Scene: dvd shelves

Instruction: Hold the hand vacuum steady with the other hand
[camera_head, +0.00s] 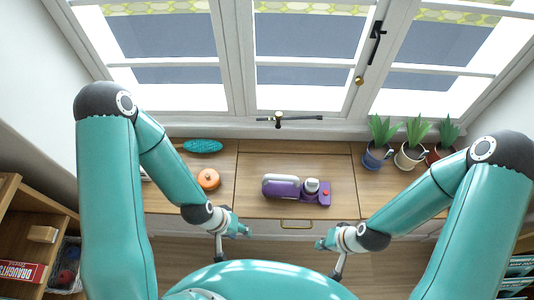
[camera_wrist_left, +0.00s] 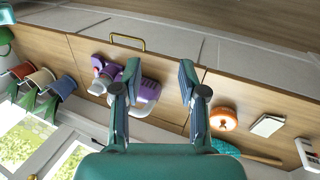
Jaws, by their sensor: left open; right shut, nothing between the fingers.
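The hand vacuum (camera_head: 296,191) is purple with a whitish-grey part and a red button. It lies on the wooden top below the window, near the middle of the head view. My left gripper (camera_head: 238,228) is in front of it to the left, apart from it and empty. In the left wrist view the open fingers (camera_wrist_left: 158,82) are spread, with one finger covering part of the vacuum (camera_wrist_left: 149,92). My right gripper (camera_head: 323,243) is in front of the vacuum to the right, shut and empty, clear of it.
An orange round pot (camera_head: 208,179) and a teal oval brush-like thing (camera_head: 203,146) are on the left of the top. Several potted plants (camera_head: 412,152) stand at the right. A drawer handle (camera_head: 296,224) is on the front. The wood around the vacuum is clear.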

